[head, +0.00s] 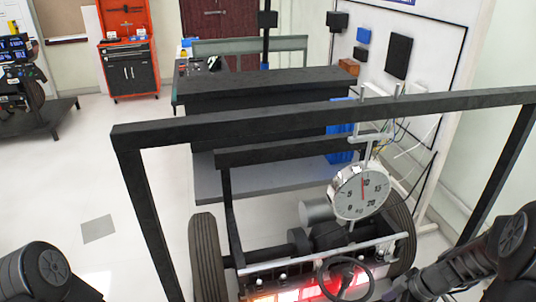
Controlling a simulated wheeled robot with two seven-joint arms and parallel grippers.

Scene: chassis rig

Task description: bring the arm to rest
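My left arm shows only as a dark rounded link at the bottom left corner; its gripper is outside the picture. My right arm comes in from the lower right and points left toward the chassis rig. Its far end, where the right gripper (398,290) seems to be, is dark and small beside a black ring-shaped wheel (345,278) at the bottom edge. I cannot make out its fingers, whether they touch the ring, or whether they hold anything.
A black frame bar (300,119) spans in front of me. Behind it are a round dial gauge (359,192), two tyres, the left one (206,256) clear in view, and a lit red strip. A dark bench (262,92) stands behind; an orange tool cabinet (129,50) is far left. Floor at left is open.

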